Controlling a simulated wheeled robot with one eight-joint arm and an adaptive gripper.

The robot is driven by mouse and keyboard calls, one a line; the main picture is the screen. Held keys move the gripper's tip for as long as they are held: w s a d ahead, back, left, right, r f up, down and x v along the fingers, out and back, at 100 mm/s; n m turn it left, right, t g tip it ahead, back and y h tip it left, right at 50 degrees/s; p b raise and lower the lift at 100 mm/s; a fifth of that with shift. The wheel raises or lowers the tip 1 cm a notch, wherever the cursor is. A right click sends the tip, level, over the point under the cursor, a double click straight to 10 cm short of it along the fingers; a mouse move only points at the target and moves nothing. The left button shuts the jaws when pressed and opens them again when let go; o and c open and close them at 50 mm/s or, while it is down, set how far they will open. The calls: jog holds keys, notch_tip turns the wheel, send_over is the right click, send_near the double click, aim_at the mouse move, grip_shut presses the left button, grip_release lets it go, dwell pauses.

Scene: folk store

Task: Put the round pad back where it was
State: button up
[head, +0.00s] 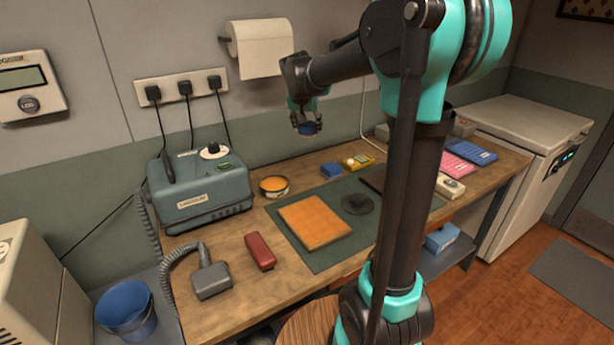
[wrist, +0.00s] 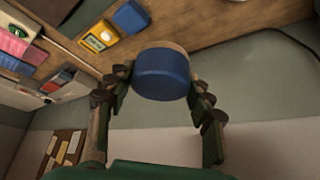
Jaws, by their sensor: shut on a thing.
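My gripper (head: 305,124) is raised above the back of the workbench, in front of the wall. It is shut on a round pad (wrist: 160,75), which is blue with a tan far edge in the wrist view. The fingers hold it from both sides, and only a little blue of the pad (head: 308,128) shows in the head view. The pad is clear of the bench.
A green mat (head: 321,259) holds an orange slab (head: 314,222) and a dark round object (head: 357,203). A blue block (head: 331,170) and yellow box (head: 357,161) stand behind it. A grey soldering-type unit (head: 201,190) stands left, with a red block (head: 260,251) in front.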

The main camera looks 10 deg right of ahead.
aim_at(308, 180)
jog(key=shift+w+f, duration=0.15)
jog(key=shift+f, duration=0.05)
notch_tip(308, 180, down, 19)
jog(key=shift+f, duration=0.2)
dwell(0.4)
jog(key=o, duration=1.1)
jog(key=shift+f, duration=0.15)
jog(key=v, duration=1.2)
